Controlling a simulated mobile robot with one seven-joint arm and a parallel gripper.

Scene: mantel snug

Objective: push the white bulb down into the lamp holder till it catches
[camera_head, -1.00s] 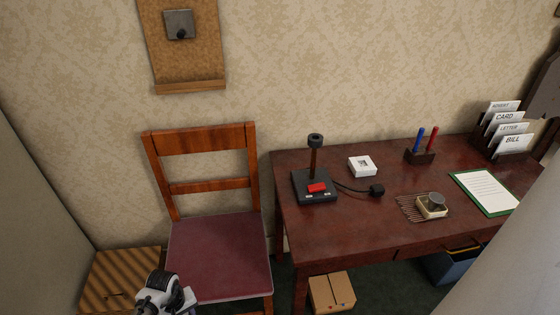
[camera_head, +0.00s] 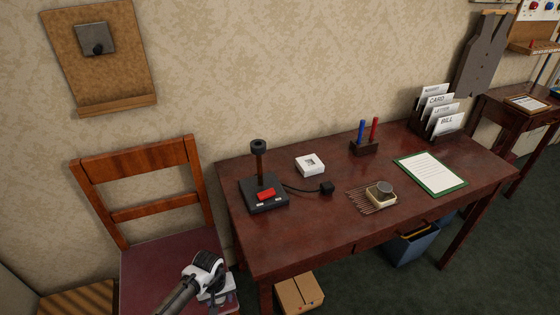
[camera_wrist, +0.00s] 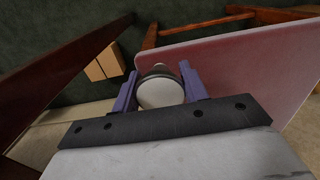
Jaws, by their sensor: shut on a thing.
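The white bulb (camera_wrist: 159,93) is between the two purple fingers of my gripper (camera_wrist: 160,82) in the wrist view. My gripper is shut on it, and a dark band shows at the bulb's far end. The lamp stands on the desk in the head view, with a black base, a red switch (camera_head: 265,194) and a brown stem. The dark round lamp holder (camera_head: 258,146) is at the top of the stem and looks empty. My gripper is low over the chair, left of the desk and well apart from the lamp. The bulb cannot be made out in the head view.
The chair (camera_head: 138,157) stands left of the desk (camera_head: 330,226). A white box (camera_head: 310,164), a pen stand (camera_head: 365,147), a black plug (camera_head: 327,187), a brush-like item, a clipboard (camera_head: 430,172) and a letter rack share the desktop. A cardboard box (camera_head: 298,292) is below.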

